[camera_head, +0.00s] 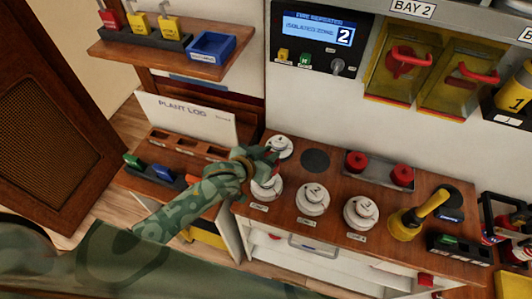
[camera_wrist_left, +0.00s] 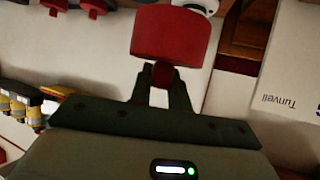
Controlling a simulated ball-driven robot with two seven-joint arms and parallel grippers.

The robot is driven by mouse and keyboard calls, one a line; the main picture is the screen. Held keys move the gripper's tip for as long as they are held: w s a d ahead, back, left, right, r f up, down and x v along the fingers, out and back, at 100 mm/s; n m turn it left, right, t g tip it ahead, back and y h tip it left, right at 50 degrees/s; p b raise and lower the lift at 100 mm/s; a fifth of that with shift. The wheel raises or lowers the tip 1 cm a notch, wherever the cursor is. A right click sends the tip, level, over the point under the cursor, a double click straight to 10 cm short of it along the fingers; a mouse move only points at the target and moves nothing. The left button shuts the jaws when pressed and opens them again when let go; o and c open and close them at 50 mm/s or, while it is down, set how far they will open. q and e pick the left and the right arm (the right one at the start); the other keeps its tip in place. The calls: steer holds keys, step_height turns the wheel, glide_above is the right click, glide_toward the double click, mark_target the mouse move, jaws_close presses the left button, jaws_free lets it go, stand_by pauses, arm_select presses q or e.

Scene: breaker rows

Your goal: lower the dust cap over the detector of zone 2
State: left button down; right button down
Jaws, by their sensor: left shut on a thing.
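My left gripper (camera_head: 268,157) is at the left end of the wooden counter, among the white detectors. In the left wrist view its fingers (camera_wrist_left: 163,80) are shut on a red dust cap (camera_wrist_left: 172,33), held by its small knob. In the head view the cap is mostly hidden by the gripper. White round detectors stand at the back left (camera_head: 280,142), front left (camera_head: 264,188), middle (camera_head: 313,200) and right (camera_head: 361,213). Their numbers are too small to read surely. The gripper partly covers the two left ones. Whether the cap touches one cannot be told. My right gripper is not in view.
A grey tray (camera_head: 380,172) holds two red caps behind the detectors. A dark round pad (camera_head: 315,160) is bare. A yellow-handled tool (camera_head: 418,214) stands at right. The Plant Log board (camera_head: 187,120) is left of the gripper. The panel display (camera_head: 318,30) shows zone 2.

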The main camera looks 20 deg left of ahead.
arm_select(q)
steer(key=shift+r, duration=0.1)
steer(key=shift+r+p, duration=0.1)
steer(key=shift+p, duration=0.3)
steer(key=shift+f+b, duration=2)
steer(key=shift+f, duration=1.15)
steer(key=shift+p, duration=0.35)
steer(key=shift+p, duration=0.6)
